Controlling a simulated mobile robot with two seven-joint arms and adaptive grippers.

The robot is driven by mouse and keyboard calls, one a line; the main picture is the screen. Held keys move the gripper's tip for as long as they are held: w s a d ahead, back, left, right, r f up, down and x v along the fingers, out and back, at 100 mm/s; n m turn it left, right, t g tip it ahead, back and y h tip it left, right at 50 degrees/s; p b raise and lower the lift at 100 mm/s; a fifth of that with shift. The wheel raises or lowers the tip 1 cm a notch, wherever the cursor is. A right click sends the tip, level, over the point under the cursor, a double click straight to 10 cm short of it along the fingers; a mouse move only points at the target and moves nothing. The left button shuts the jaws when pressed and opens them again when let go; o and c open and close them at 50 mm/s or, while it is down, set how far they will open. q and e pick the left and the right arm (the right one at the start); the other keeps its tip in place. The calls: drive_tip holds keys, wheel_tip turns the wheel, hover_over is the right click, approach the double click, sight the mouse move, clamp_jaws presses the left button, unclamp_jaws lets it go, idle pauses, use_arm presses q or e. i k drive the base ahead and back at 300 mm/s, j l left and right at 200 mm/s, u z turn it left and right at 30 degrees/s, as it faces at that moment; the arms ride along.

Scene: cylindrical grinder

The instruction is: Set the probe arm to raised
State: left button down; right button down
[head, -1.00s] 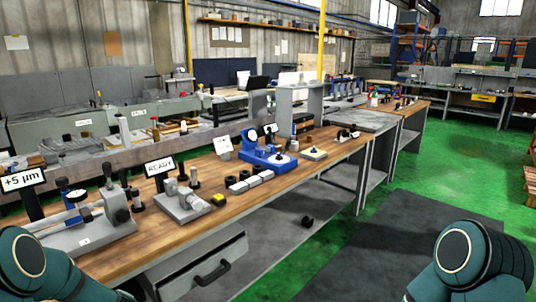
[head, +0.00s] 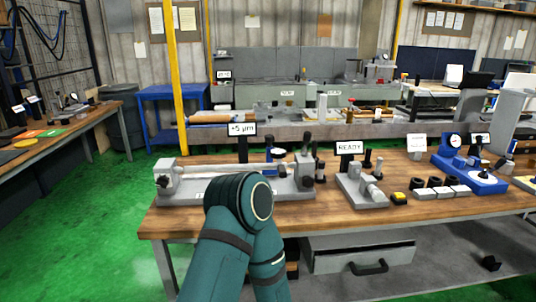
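The bench centre device (head: 235,184) lies at the left of the wooden bench, a long grey base with a horizontal bar between two end posts. A "+5 µm" display (head: 242,129) stands behind it. A smaller grey fixture (head: 362,188) with a tilted cylinder sits to its right, in front of a "READY" display (head: 349,147). I cannot tell which part is the probe arm or how it is set. One of my teal arms covers part of the long device's front. Neither gripper is in view.
The wooden bench (head: 185,222) has a yellow button block (head: 399,198), several small grey blocks and a blue gauge stand (head: 470,175) to the right. A drawer (head: 340,258) hangs below. Green floor (head: 90,235) is open at the left.

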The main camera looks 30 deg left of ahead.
sight(277, 153)
drive_tip(key=j+u, duration=0.1)
drive_tip(key=u, duration=1)
